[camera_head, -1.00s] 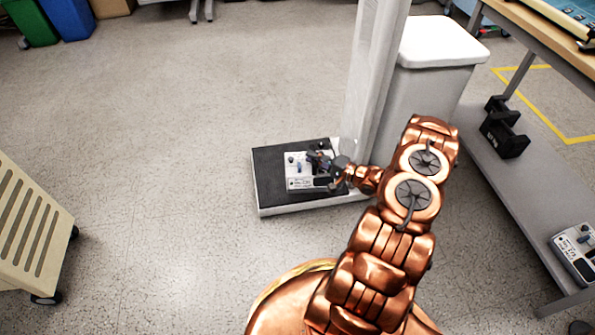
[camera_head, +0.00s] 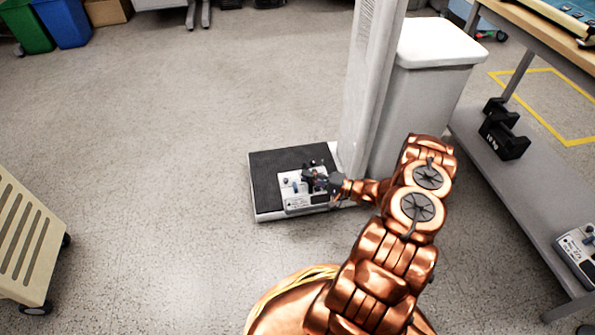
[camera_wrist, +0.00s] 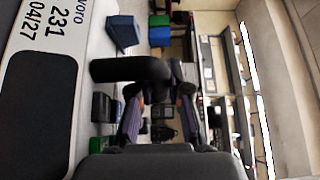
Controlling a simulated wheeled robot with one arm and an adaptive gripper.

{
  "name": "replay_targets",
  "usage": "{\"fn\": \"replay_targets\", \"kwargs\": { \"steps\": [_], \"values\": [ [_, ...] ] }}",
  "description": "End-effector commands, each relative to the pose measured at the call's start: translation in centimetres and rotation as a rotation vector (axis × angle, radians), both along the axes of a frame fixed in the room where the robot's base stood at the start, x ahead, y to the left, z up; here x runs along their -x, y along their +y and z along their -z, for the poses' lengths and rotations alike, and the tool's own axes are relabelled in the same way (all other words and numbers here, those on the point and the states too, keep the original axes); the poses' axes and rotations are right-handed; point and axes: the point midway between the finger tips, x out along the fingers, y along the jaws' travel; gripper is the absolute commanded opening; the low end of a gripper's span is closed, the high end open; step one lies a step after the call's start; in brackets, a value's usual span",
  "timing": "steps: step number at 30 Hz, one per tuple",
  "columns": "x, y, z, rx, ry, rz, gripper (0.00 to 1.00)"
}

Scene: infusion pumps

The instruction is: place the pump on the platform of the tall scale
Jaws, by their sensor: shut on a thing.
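The pump (camera_head: 303,203) is a small white box with a dark panel and blue parts. It is over the near right part of the black platform (camera_head: 268,172) of the tall scale; I cannot tell whether it touches. The scale's white column (camera_head: 368,90) rises behind. My gripper (camera_head: 318,181) is at the pump's upper right side, shut on it; the fingertips are partly hidden. In the wrist view the pump (camera_wrist: 85,45) fills the left side, its printed label sideways. The fingers (camera_wrist: 160,110) show there below a black bar.
A white bin (camera_head: 430,105) stands right of the column. A low shelf at right holds black weights (camera_head: 505,135) and another white pump (camera_head: 578,250). A beige slatted cart (camera_head: 25,240) is at left. The floor between cart and scale is clear.

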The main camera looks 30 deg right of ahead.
Motion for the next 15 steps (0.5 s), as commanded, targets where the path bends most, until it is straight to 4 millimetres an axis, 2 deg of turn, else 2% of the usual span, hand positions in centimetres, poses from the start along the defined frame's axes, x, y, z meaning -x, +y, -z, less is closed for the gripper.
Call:
{"fn": "replay_targets", "kwargs": {
  "steps": [1, 9, 15],
  "values": [
    [-1.1, 0.0, 0.3, 0.003, -0.005, -0.005, 0.0],
    [-5.8, -0.9, 0.7, 0.002, -0.004, -0.001, 0.0],
    [-7.6, -1.1, 0.7, -0.001, -0.003, -0.001, 0.0]
  ]
}}
